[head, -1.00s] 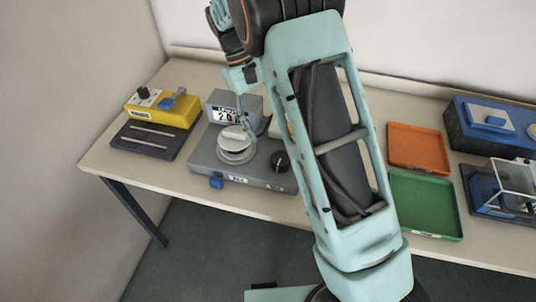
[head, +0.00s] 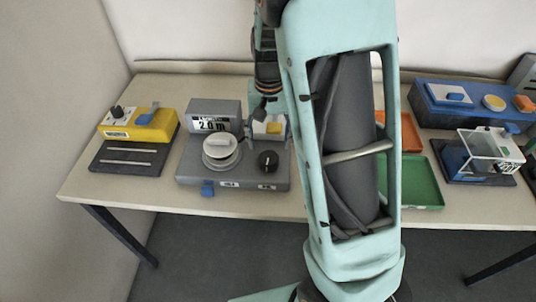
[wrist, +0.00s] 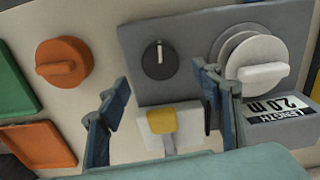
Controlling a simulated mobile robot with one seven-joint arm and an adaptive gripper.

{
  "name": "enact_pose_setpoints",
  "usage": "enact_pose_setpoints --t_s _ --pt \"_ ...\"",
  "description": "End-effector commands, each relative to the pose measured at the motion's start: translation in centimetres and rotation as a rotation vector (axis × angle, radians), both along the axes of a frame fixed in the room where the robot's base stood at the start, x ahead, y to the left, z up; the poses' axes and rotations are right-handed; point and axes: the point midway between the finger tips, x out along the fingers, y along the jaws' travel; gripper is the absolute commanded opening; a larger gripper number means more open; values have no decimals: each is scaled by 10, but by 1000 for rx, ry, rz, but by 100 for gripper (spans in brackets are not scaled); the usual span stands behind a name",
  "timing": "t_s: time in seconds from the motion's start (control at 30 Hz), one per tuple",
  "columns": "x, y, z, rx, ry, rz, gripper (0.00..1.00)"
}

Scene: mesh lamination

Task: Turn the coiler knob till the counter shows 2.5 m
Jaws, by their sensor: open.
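The grey coiler (head: 240,180) stands on the bench left of my arm. Its counter (head: 212,124) reads 2.0 m, and it also shows in the wrist view (wrist: 272,108). A round black knob with a white mark (head: 267,160) is at its right; in the wrist view the knob (wrist: 160,60) lies just beyond my fingertips. A white disc with a raised grip bar (head: 221,148) is left of the knob. My gripper (wrist: 161,80) is open and empty, apart from the knob. A white block with a yellow top (wrist: 162,120) is between the fingers in view.
A yellow device (head: 140,124) stands left of the coiler. A green tray (head: 425,182) and an orange tray (head: 411,134) lie right of my arm, with a blue case (head: 470,115) beyond. An orange knob (wrist: 65,62) shows in the wrist view.

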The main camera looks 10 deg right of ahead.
Motion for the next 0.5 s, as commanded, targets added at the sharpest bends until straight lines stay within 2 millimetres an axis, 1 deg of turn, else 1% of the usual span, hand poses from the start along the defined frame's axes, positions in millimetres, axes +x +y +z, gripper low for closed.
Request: enact_pose_setpoints --t_s 0.03,0.2,0.33,0.5 --pt "-1 -1 -12 -2 5 0 60" --pt "-1 -1 -41 -2 5 0 60" --pt "0 0 -56 -1 3 1 60" --pt "0 0 -63 0 0 2 60"
